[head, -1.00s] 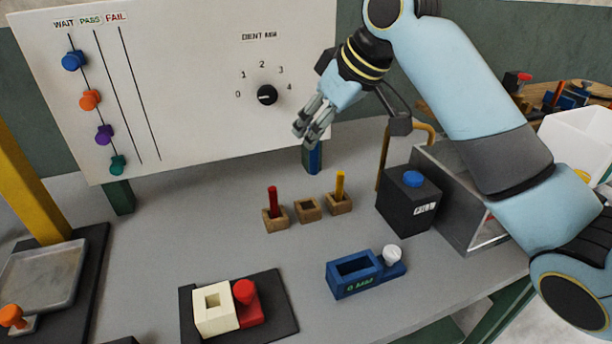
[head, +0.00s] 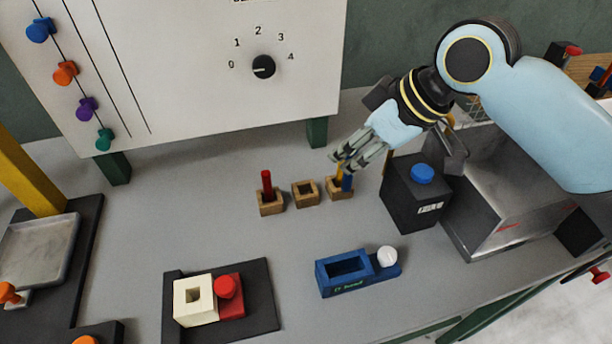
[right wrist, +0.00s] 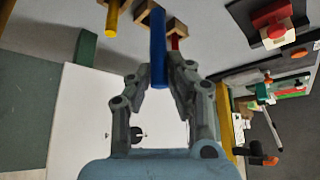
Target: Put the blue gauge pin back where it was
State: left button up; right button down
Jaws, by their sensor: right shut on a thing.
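The blue gauge pin (head: 347,182) is held in my right gripper (head: 345,167), point down, in front of the right wooden block (head: 334,193) as the head view sees it. In the right wrist view the blue pin (right wrist: 158,50) stands between the two fingers (right wrist: 158,82). The right block holds a yellow pin (head: 339,170), partly hidden by the fingers. The left block (head: 270,207) holds a red pin (head: 267,184). The middle block (head: 305,195) has an empty square hole. I cannot tell how high the blue pin's tip is. My left gripper is not in view.
A black box with a blue button (head: 423,173) stands just right of the blocks, before a grey metal bin (head: 497,207). A blue fixture (head: 343,273) and a black plate with cream and red blocks (head: 262,315) lie nearer. The table left of the blocks is clear.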

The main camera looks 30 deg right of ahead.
jog(key=w+a+f, duration=0.1)
jog(key=w+f, duration=0.2)
jog(key=w+a+f, duration=0.1)
jog(key=w+f, duration=0.2)
jog(key=w+a+f+p, duration=0.1)
jog(key=w+f, duration=0.2)
jog(key=shift+f, duration=0.3)
jog(key=shift+f, duration=0.15)
jog(key=c, duration=1.3)
grip_release()
jog(key=shift+o, duration=0.2)
jog(key=v, duration=1.2)
